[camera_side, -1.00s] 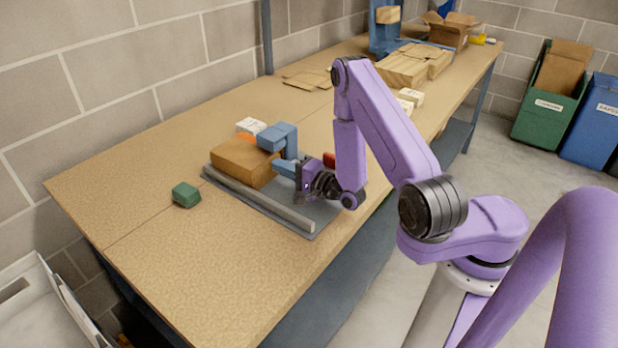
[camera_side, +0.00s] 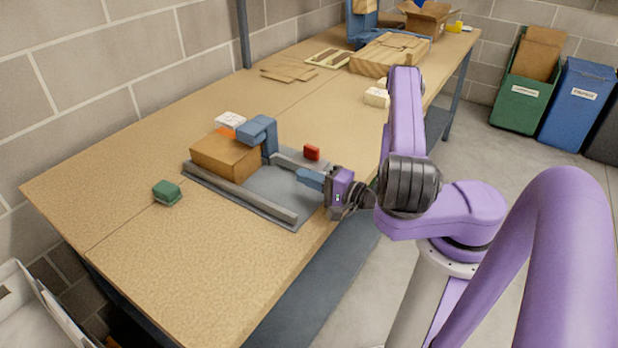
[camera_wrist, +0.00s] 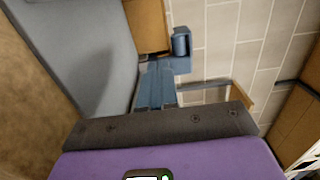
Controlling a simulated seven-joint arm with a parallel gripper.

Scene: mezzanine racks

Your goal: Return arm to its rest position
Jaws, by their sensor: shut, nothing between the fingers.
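My gripper (camera_side: 302,175) is purple with blue fingers. In the side view it hangs over the right front edge of a grey tray (camera_side: 268,205), its fingers pointing left into the tray area. The fingers are together with nothing between them. In the wrist view the blue fingers (camera_wrist: 155,85) lie side by side in the middle. A brown box (camera_side: 226,156) sits at the tray's left, with a blue bracket-like piece (camera_side: 258,130) at its right side. The fingers appear apart from the box and the blue piece.
A red block (camera_side: 311,152) sits behind my gripper. A green block (camera_side: 167,191) lies left of the tray. White boxes (camera_side: 376,97) and cardboard (camera_side: 290,74) lie farther back. Green (camera_side: 525,95) and blue (camera_side: 578,100) bins stand on the floor. The front left of the table (camera_side: 165,270) is clear.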

